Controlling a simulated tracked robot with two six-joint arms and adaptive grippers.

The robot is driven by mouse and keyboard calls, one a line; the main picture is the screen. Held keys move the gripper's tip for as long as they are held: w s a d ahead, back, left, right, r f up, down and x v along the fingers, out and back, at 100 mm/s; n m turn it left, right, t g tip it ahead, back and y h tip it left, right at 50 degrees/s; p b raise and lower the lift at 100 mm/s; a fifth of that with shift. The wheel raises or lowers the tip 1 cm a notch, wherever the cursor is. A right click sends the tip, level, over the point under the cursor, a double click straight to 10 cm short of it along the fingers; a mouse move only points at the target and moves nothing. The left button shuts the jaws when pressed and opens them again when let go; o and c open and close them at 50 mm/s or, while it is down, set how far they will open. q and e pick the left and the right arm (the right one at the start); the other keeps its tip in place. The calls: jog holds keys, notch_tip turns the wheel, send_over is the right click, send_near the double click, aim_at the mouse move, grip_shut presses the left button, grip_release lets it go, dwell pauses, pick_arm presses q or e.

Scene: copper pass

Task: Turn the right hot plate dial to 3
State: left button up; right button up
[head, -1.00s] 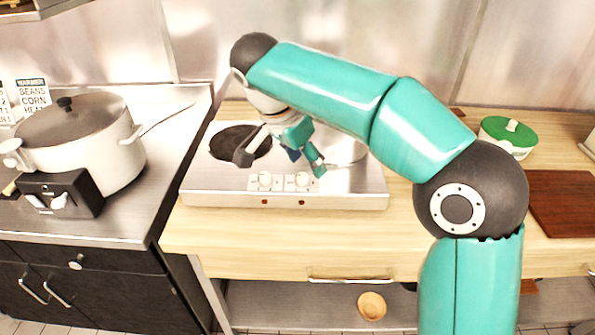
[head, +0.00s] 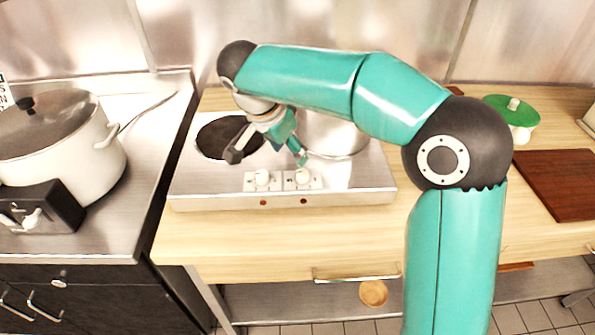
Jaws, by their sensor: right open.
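The steel double hot plate (head: 345,190) stands on the wooden counter. Its front has two white dials: the left dial (head: 262,178) and the right dial (head: 302,177). Their pointer settings are too small to read. My right gripper (head: 268,158) is open and empty, with its fingers apart, just above and behind the two dials. One finger is above the left dial's left side, the other close behind the right dial. I cannot tell whether it touches. A pot (head: 335,135) on the right burner is partly hidden by my right arm. My left gripper is out of view.
The left burner (head: 222,138) is bare. A big lidded pot (head: 75,150) on a warmer with a black control box (head: 40,208) stands at left. A green-lidded pot (head: 512,115) and a brown board (head: 560,183) lie at right. The counter's front strip (head: 240,240) is clear.

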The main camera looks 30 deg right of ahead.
aim_at(301, 172)
jog(key=x, duration=0.9)
jog(key=shift+d+f+p, duration=0.25)
jog(key=shift+f+p, duration=0.1)
jog(key=shift+p, duration=0.05)
